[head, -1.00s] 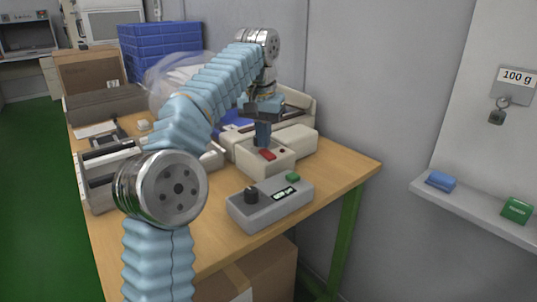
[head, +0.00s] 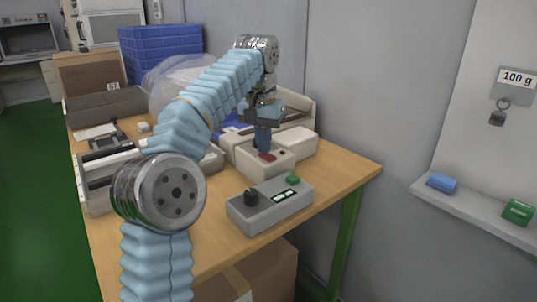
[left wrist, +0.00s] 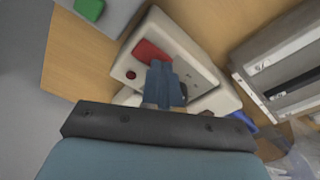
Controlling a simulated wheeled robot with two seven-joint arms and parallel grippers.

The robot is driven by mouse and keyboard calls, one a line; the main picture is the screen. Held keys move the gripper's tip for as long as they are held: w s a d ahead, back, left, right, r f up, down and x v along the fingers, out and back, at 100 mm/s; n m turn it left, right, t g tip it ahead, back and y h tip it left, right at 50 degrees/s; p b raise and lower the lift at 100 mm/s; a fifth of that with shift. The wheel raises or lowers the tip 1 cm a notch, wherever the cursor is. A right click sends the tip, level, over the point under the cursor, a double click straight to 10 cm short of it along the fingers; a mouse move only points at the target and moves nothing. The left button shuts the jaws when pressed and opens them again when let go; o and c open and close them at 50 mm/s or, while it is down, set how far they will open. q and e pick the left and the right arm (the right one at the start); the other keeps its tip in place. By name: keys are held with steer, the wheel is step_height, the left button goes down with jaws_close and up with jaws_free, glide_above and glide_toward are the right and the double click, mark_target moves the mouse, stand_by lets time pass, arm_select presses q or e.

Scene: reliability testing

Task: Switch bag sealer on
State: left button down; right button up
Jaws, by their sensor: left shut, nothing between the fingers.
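The bag sealer (head: 262,172) is a cream machine on the wooden table, with a red rocker switch (head: 267,157) on top of its front part. The switch also shows in the left wrist view (left wrist: 148,51), beside a small round red light (left wrist: 130,74). My left gripper (head: 263,152) is shut and empty, its blue fingers pointing down at the switch. In the left wrist view the fingertips (left wrist: 161,66) overlap the switch's edge; I cannot tell whether they touch it. My right gripper is not in view.
A grey control box (head: 270,206) with a black knob and green button stands in front of the sealer. Blue crates (head: 160,42) and a clear plastic bag (head: 180,75) are behind. A wall shelf (head: 475,210) is at right. Bare table lies right of the box.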

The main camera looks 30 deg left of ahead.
arm_select(q)
step_height(320, 180, up, 2)
steer(key=shift+r+p, duration=0.25)
steer(key=shift+p, duration=0.7)
steer(key=shift+r, duration=0.65)
step_height(320, 180, up, 2)
steer(key=shift+r, duration=0.45)
